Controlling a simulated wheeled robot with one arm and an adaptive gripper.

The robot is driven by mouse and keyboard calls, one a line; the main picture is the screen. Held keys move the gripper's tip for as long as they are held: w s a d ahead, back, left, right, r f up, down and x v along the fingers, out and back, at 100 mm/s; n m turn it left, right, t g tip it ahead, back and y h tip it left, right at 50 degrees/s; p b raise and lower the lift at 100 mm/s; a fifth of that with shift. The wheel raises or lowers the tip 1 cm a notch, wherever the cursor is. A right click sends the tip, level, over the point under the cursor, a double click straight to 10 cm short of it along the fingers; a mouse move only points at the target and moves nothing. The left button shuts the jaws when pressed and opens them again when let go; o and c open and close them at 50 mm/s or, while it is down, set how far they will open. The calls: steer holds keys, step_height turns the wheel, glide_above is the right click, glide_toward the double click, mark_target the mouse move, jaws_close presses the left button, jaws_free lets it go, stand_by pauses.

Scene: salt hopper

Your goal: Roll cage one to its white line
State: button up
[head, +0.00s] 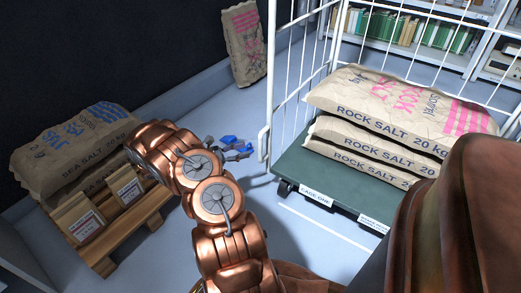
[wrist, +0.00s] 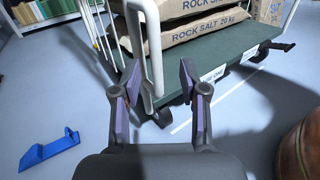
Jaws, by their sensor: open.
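Cage one is a roll cage with white wire sides and a green base (head: 340,180), labelled "CAGE ONE" (head: 317,199). It carries stacked rock salt sacks (head: 380,125). A white line (head: 325,226) lies on the floor in front of the base; it also shows in the wrist view (wrist: 181,128). My gripper (head: 243,150) is open beside the cage's near left upright. In the wrist view, the cage's white tube handle (wrist: 153,55) shows between the spread fingers (wrist: 158,80). I cannot tell whether either finger touches it.
A wooden pallet (head: 105,262) with sea salt sacks (head: 75,145) and small bags stands at left. A blue object (wrist: 48,150) lies on the floor near my gripper. Another sack (head: 244,42) leans at the back wall. Shelves (head: 405,55) stand behind the cage.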

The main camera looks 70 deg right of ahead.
steer(key=f, duration=0.2)
steer(key=b, duration=0.3)
glide_above(261, 159)
steer(key=shift+w+d+n, duration=0.2)
steer(key=shift+d+n, duration=0.1)
steer(key=shift+d, duration=0.1)
steer(key=shift+c, duration=0.4)
jaws_close()
